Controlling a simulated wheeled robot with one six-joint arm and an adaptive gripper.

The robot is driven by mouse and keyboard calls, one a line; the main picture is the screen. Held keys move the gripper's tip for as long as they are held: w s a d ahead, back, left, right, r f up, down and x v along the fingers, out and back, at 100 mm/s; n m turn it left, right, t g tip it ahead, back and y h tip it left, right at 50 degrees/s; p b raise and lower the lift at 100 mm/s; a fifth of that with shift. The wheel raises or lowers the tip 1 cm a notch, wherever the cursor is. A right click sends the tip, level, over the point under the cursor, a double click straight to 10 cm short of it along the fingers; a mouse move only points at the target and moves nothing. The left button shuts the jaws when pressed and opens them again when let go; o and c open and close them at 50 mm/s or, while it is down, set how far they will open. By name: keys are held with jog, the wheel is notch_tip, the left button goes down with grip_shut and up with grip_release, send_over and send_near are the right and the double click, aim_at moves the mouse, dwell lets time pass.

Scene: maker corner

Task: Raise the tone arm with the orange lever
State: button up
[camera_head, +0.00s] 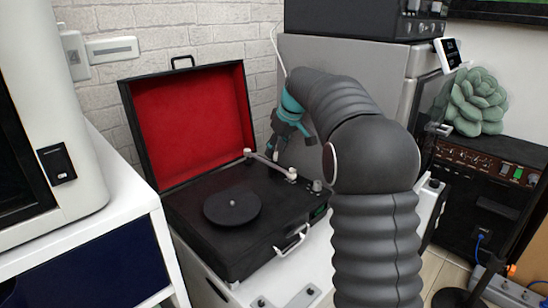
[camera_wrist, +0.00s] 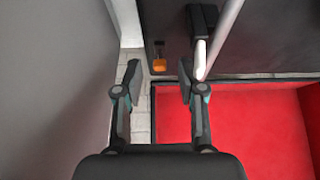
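The record player (camera_head: 205,240) is a black suitcase with its red-lined lid open, shown in the head view. Its pale tone arm (camera_head: 268,165) runs along the right side of the deck, beside the black platter (camera_head: 222,212); it also shows in the wrist view (camera_wrist: 226,30). The small orange lever (camera_wrist: 159,65) shows in the wrist view, between the lines of my two fingers and slightly ahead of them. My gripper (camera_head: 277,150) is over the back right of the deck; in the wrist view (camera_wrist: 160,78) its fingers are apart and empty. The lever is hidden in the head view.
The red lid (camera_head: 190,120) stands upright behind the deck, close to my gripper. A grey cabinet (camera_head: 345,58) rises behind my arm. A white machine (camera_head: 75,150) stands at left, and a black amplifier (camera_head: 480,190) with a green plant stands at right.

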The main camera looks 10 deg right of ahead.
jog(key=shift+x, duration=1.3)
jog(key=shift+c, duration=0.2)
grip_shut()
